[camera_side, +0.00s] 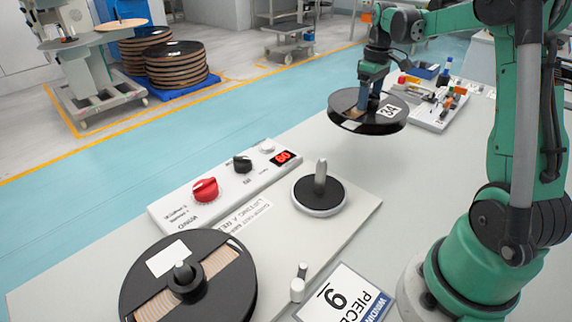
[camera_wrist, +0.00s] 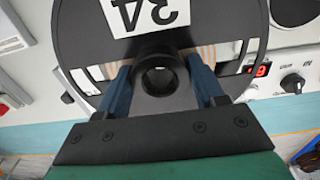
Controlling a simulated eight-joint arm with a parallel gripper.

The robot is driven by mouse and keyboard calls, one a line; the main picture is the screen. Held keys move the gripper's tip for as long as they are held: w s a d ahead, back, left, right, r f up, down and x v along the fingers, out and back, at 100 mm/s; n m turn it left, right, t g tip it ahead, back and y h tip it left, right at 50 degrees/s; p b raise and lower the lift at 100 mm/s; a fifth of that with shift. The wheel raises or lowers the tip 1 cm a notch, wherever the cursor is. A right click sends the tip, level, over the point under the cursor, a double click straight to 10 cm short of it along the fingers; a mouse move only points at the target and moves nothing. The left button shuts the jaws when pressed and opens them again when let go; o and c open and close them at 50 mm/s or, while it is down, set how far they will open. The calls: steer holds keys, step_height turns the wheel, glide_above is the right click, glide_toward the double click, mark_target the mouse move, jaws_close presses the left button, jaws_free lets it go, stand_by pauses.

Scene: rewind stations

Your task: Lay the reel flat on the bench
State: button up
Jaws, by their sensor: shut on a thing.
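A black reel (camera_side: 345,117) with a white label marked 34 hangs roughly level above the far part of the bench (camera_side: 262,160). My gripper (camera_side: 368,102) points down from above and is shut on this reel. In the wrist view, the two blue fingers of my gripper (camera_wrist: 161,82) stand on either side of the hub of the reel (camera_wrist: 80,40). A gap of air seems to show between the reel and the bench top. The underside of the reel is hidden.
An empty spindle (camera_side: 319,180) with a round base stands mid-bench. Another reel (camera_side: 240,290) sits on a spindle at front left. A control panel (camera_side: 222,185) with knobs runs along the left edge. A parts tray (camera_side: 430,112) lies to the right. Bench below the held reel looks clear.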

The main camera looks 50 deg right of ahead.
step_height(320, 180, down, 10)
steer(key=shift+r, duration=0.1)
steer(key=shift+f, duration=0.2)
steer(key=o, duration=1.4)
step_height(320, 180, up, 12)
steer(key=shift+s+a+f+t, duration=0.1)
steer(key=shift+s+a+t, duration=0.85)
steer(key=shift+a, duration=3.15)
steer(key=shift+s+a+r+t, duration=0.1)
steer(key=shift+s+a+t, duration=0.4)
steer(key=shift+a+t, duration=2.25)
steer(key=shift+s+a+f+g, duration=0.1)
steer(key=shift+s+a, duration=0.6)
steer(key=shift+a, duration=4.7)
